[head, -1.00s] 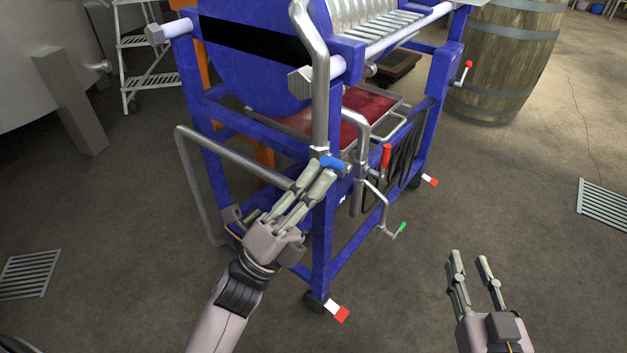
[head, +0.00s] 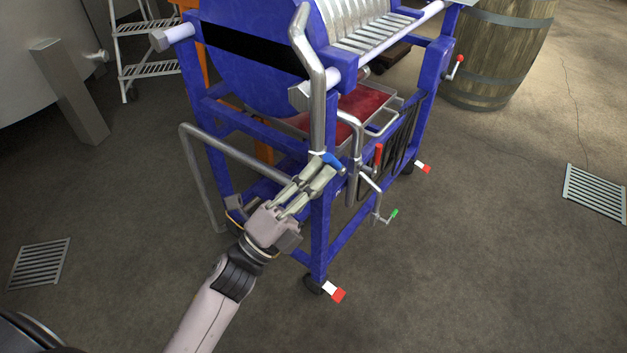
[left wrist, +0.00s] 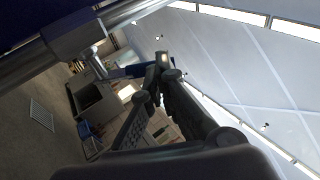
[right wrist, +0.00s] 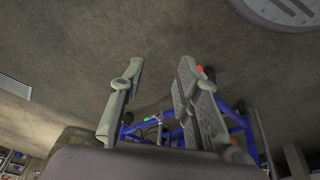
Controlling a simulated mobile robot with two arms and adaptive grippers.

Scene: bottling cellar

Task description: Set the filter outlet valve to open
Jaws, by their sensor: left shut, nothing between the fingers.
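A blue valve lever (head: 333,163) sits on the steel pipe (head: 317,110) at the near corner of the blue filter frame (head: 320,235). It points right and slants down. A red lever (head: 378,155) stands upright on the pipe to its right, and a small green-tipped handle (head: 393,214) is lower. I see no label telling which is the filter outlet valve. My left gripper (head: 325,172) is shut and empty, its fingertips right at the blue lever; I cannot tell whether they touch. Its fingers also show in the left wrist view (left wrist: 160,72). My right gripper (right wrist: 160,75) is open and empty.
A bent steel pipe (head: 240,150) runs left of the frame, near my left arm. A red-tipped foot (head: 334,292) sticks out at the frame's base. A barrel (head: 498,55) stands behind right. The floor at right is clear, with a drain grate (head: 596,192).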

